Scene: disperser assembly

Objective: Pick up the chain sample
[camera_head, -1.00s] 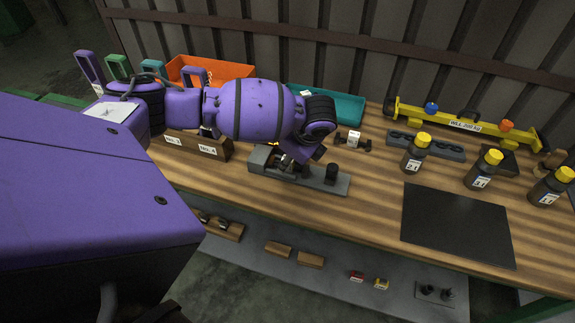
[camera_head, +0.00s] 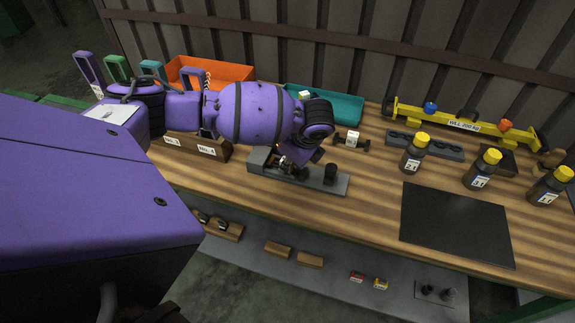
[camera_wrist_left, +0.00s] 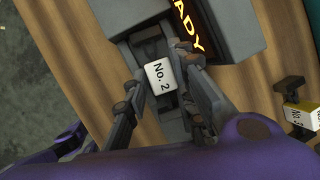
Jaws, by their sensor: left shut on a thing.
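A sample with a white "No. 2" label (camera_wrist_left: 160,75) sits between my left fingers in the wrist view, over the grey bed of a machine (camera_wrist_left: 240,30) with a lit display ending in "ADY". My left gripper (camera_wrist_left: 163,82) is shut on this sample. Its body under the label is mostly hidden, so I cannot tell any chain links. In the head view my left gripper (camera_head: 288,168) is low over the grey machine (camera_head: 335,184) on the bench. I cannot tell whether the sample still touches the bed. My right gripper is out of view.
Another labelled dark piece (camera_head: 352,141) lies behind the machine; it also shows in the wrist view (camera_wrist_left: 300,115). A teal tray (camera_head: 345,108) and an orange bin (camera_head: 230,72) stand at the back. Yellow-capped bottles (camera_head: 415,155) and a black mat (camera_head: 455,225) are to the right.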

